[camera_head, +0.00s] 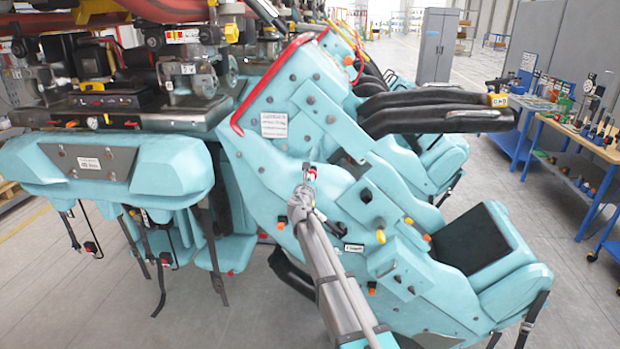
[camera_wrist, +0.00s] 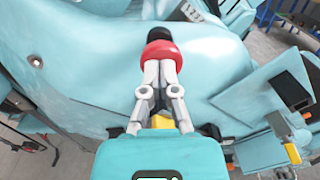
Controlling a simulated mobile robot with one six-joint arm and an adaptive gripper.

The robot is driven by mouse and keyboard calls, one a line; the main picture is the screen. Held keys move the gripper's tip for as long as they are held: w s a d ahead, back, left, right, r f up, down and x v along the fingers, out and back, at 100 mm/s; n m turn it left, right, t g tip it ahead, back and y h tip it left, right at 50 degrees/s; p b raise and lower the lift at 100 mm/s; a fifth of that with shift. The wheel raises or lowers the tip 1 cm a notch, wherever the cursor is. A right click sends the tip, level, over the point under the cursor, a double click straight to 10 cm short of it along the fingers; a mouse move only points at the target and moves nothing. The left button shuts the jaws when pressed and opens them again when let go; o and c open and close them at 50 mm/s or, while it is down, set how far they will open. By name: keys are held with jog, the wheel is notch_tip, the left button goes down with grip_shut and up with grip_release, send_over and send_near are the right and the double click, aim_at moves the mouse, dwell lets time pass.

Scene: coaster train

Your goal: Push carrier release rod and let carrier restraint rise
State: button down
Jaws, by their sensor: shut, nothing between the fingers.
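My gripper (camera_head: 309,182) is shut and empty, in front of the teal side shell of the coaster carrier (camera_head: 300,115). In the wrist view my gripper's fingertips (camera_wrist: 160,68) meet in front of a red knob (camera_wrist: 160,50) with a black end (camera_wrist: 159,33), probably the release rod. The tips overlap the knob's near edge; I cannot tell if they touch. In the head view a small red piece (camera_head: 312,170) shows at the tips. The black padded restraint (camera_head: 435,112) sticks out to the right, nearly level, above the teal seat (camera_head: 480,240), with a yellow tag (camera_head: 498,100).
Another teal carrier section (camera_head: 105,170) with hanging black straps stands at the left. A workbench (camera_head: 590,140) with tools is at the right, and a grey cabinet (camera_head: 437,47) stands behind. Yellow and orange knobs (camera_head: 381,236) stick out of the shell. Grey floor is open at the right.

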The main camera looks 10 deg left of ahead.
jog(key=s+a, duration=0.1)
jog(key=s, duration=1.1)
jog(key=shift+w, duration=0.1)
jog(key=s+d+f+m+g+h+b, duration=0.1)
jog(key=s+d+f+m+g+h, duration=0.15)
jog(key=s+d+f+m, duration=0.35)
jog(key=s+d+f+m+g+h+b, duration=0.15)
jog(key=d+f+m+g, duration=0.25)
jog(key=d+m, duration=0.45)
jog(key=s+d+f+m+g+h+b, duration=0.1)
jog(key=s+d+f+m+g, duration=0.35)
jog(key=d, duration=0.45)
jog(key=s+d+f+m+g+y+b, duration=0.2)
jog(key=s+f+m, duration=0.3)
jog(key=s+m, duration=0.3)
jog(key=s+d+f+m+g+y+b, duration=0.2)
jog(key=s+f+m+g+y, duration=0.2)
jog(key=s+m, duration=0.4)
jog(key=s+f+g, duration=0.1)
jog(key=s+f, duration=0.1)
jog(key=s, duration=0.1)
jog(key=shift+s+d+f, duration=0.25)
jog(key=shift+s+f, duration=0.05)
jog(key=shift+d, duration=0.15)
